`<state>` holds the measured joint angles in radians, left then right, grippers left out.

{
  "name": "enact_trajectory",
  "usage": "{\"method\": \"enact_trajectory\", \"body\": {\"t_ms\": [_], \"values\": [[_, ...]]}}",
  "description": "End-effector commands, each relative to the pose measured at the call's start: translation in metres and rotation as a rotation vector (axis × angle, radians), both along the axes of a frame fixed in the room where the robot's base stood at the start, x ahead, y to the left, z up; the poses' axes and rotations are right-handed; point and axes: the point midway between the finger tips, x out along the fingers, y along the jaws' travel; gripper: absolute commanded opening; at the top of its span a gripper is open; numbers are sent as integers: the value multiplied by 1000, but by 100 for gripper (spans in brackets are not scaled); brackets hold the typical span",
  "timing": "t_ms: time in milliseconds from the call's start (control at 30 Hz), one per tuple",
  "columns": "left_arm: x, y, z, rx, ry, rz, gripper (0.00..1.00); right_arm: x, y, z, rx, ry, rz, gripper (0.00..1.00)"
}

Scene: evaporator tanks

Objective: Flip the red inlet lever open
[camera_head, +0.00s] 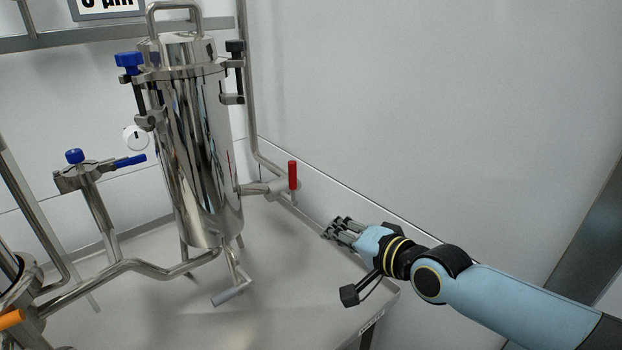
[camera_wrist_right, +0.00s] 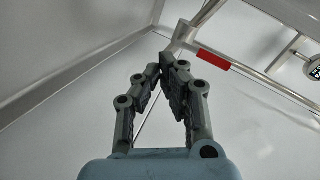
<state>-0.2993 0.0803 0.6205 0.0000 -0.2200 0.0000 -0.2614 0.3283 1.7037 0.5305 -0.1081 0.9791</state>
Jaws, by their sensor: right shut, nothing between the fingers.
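The red inlet lever (camera_head: 292,175) stands upright on a valve at the right side of the steel tank (camera_head: 193,150) in the head view. It also shows as a red bar (camera_wrist_right: 214,60) beyond the fingers in the right wrist view. My right gripper (camera_head: 326,234) is shut and empty, below and to the right of the lever, apart from it. In the right wrist view its fingertips (camera_wrist_right: 164,66) meet, with the lever to their right. My left gripper is not in view.
A steel pipe (camera_head: 250,90) runs down behind the tank to the valve. The white wall (camera_head: 430,110) is close behind the lever. The bench top (camera_head: 290,290) is clear in front. A blue-handled valve (camera_head: 130,161) and an orange handle (camera_head: 10,319) are at the left.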

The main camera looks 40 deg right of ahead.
Motion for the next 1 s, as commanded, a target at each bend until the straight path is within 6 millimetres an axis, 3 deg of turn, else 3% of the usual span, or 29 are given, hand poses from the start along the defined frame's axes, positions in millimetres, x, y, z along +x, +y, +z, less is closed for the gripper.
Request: {"method": "enact_trajectory", "body": {"t_ms": [133,300,733,867,1000], "values": [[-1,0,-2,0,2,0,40,27,-38,38,234,-198,-126,0],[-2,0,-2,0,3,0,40,35,-60,58,363,-308,-184,0],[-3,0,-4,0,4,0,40,40,-61,59,371,-315,-187,0],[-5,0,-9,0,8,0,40,58,-62,58,372,-315,-187,0],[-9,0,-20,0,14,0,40,87,-64,57,371,-316,-186,0]]}}
